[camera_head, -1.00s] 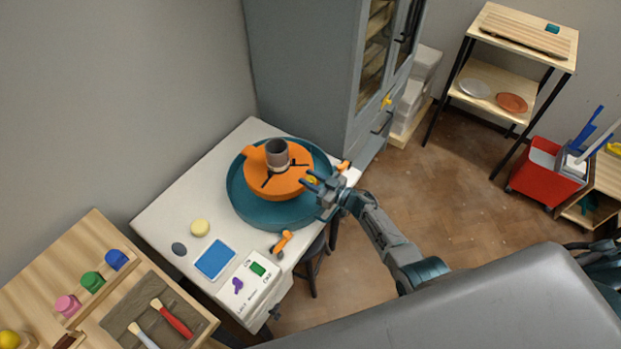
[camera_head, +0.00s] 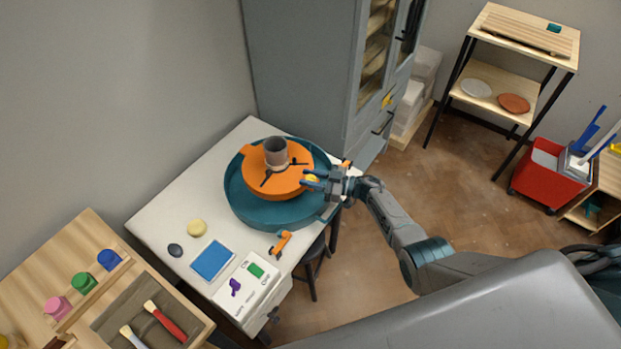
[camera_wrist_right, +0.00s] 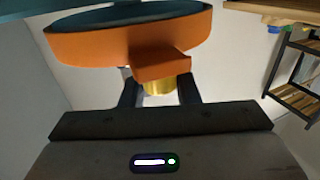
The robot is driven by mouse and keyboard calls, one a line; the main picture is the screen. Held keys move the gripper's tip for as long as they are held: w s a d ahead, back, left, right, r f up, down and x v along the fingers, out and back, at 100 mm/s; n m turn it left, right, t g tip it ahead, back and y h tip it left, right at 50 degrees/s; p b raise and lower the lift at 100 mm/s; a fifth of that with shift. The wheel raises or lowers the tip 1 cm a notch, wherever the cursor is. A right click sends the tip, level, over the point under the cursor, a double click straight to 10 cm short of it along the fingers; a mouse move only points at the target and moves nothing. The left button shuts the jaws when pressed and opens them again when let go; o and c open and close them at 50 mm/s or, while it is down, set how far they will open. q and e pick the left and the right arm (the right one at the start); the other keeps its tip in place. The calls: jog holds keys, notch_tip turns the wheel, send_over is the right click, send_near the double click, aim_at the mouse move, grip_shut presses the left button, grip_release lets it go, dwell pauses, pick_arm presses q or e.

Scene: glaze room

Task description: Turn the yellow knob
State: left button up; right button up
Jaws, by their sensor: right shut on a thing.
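The yellow knob (camera_head: 311,179) sits at the right edge of the orange round wheel head (camera_head: 290,183), which rests inside a teal round basin. In the right wrist view the knob (camera_wrist_right: 158,87) shows below an orange block of the wheel head (camera_wrist_right: 105,40), between my two dark fingers. My right gripper (camera_head: 312,181) reaches in from the right and is shut on the knob. The fingertips are partly hidden by the orange block in the wrist view. My left gripper is not in view.
A grey cup (camera_head: 275,152) stands on the wheel head. The teal basin (camera_head: 240,205) sits on a white table (camera_head: 165,215) with a blue pad (camera_head: 212,261) and a switch panel. A grey cabinet (camera_head: 300,70) stands close behind.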

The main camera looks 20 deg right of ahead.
jog(key=o, duration=0.9)
jog(key=shift+o, duration=0.2)
jog(key=b+v, duration=0.2)
jog(key=v, duration=0.8)
jog(key=shift+s+d, duration=0.2)
jog(key=shift+d, duration=0.1)
